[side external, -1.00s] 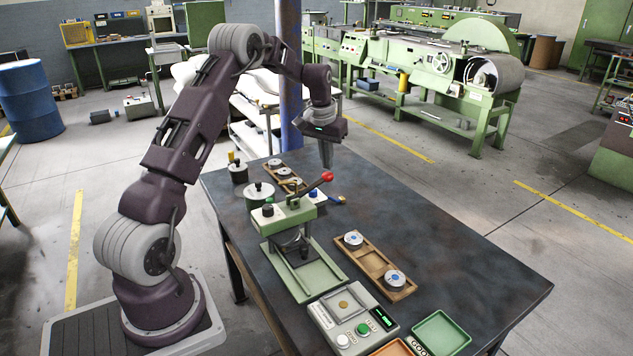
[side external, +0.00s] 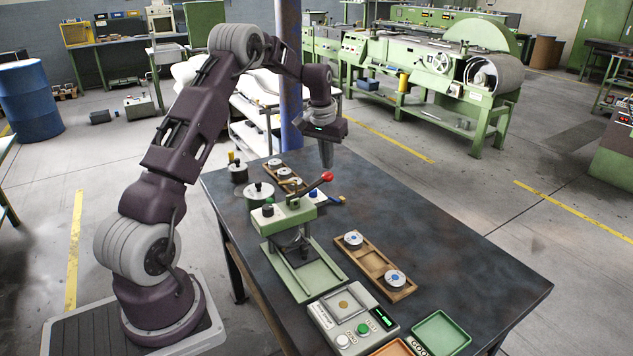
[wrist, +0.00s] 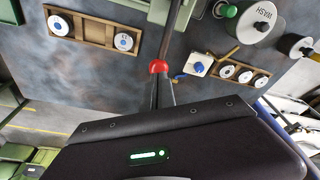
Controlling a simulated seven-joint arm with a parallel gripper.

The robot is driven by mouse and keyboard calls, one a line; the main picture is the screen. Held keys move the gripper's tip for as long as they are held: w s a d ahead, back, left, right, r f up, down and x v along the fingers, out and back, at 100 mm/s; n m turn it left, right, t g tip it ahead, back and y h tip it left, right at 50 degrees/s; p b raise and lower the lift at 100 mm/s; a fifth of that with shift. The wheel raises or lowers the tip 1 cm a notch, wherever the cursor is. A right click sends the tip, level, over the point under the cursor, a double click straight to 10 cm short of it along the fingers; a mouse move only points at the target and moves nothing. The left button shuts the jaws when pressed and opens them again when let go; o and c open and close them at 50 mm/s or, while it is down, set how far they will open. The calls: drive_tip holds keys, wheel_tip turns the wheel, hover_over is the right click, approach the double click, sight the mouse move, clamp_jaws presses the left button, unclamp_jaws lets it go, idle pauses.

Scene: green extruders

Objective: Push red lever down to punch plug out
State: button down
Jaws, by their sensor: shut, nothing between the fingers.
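The red lever knob (side external: 327,177) sits at the end of a dark rod that slants up and to the right from the green press (side external: 285,215). The lever is raised. My gripper (side external: 326,163) points down just above the knob, with its fingers shut and empty. In the wrist view the red knob (wrist: 158,67) shows right at the fingertips (wrist: 161,80). I cannot tell whether they touch. The plug is not clearly visible; the press head hides part of its base.
A wooden tray (side external: 374,262) with two discs lies right of the press. A scale-like box (side external: 350,318) and a green tray (side external: 441,333) are at the front. Another disc tray (side external: 285,179) and a dark-topped jar (side external: 259,194) stand behind. The table's right side is clear.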

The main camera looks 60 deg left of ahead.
sight(326, 174)
wheel_tip(326, 174, down, 6)
drive_tip(key=shift+f, duration=0.25)
drive_tip(key=shift+r, duration=0.15)
idle(0.6)
drive_tip(key=shift+r, duration=2.3)
wheel_tip(326, 174, up, 5)
drive_tip(key=shift+f, duration=0.1)
